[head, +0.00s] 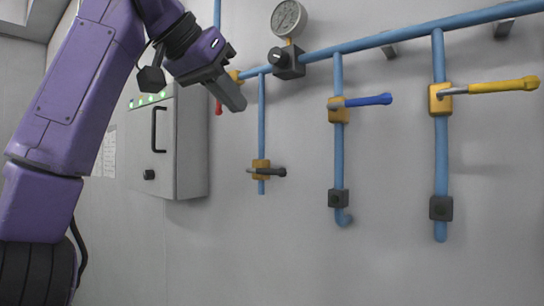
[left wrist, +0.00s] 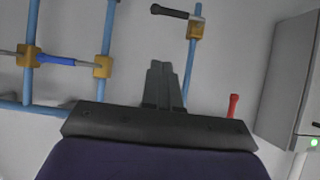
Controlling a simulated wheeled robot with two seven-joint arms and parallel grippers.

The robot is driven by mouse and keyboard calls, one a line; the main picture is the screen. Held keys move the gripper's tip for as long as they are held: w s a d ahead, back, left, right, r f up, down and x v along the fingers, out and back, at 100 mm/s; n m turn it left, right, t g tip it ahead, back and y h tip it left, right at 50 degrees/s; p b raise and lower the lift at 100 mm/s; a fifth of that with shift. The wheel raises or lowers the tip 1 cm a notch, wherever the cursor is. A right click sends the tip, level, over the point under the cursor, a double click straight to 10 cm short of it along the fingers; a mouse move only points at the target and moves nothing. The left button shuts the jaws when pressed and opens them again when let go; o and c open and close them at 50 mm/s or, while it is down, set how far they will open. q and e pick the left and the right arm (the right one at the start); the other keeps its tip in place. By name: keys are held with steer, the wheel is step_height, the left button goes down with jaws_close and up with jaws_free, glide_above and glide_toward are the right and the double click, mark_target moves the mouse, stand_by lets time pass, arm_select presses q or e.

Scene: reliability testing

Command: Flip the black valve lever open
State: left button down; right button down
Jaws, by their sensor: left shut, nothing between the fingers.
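The black valve lever (head: 273,172) sits on a small yellow valve body (head: 261,167) on a thin vertical blue pipe. The lever points right, crosswise to the pipe. In the left wrist view, which is turned over, the black lever (left wrist: 168,11) shows at the top, left of its valve body (left wrist: 196,29). My left gripper (head: 235,99) is shut and empty, above and left of the lever and apart from it. Its closed fingers also show in the left wrist view (left wrist: 161,68). My right gripper is not in view.
A blue lever (head: 368,100) and a yellow lever (head: 505,86) stick out on pipes to the right. A red lever (head: 219,106) hangs close to my left gripper. A gauge (head: 289,18) is above. A grey cabinet (head: 185,145) stands left. The wall below is clear.

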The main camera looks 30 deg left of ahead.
arm_select(q)
glide_above(268, 171)
steer(key=s+d, duration=0.1)
steer(key=s, duration=0.2)
step_height(268, 171, down, 6)
steer(key=f, duration=0.1)
steer(key=w+f, duration=0.1)
steer(key=f, duration=0.1)
steer(key=shift+f+b, duration=0.3)
steer(key=shift+d, duration=0.1)
steer(key=shift+w+f, duration=0.1)
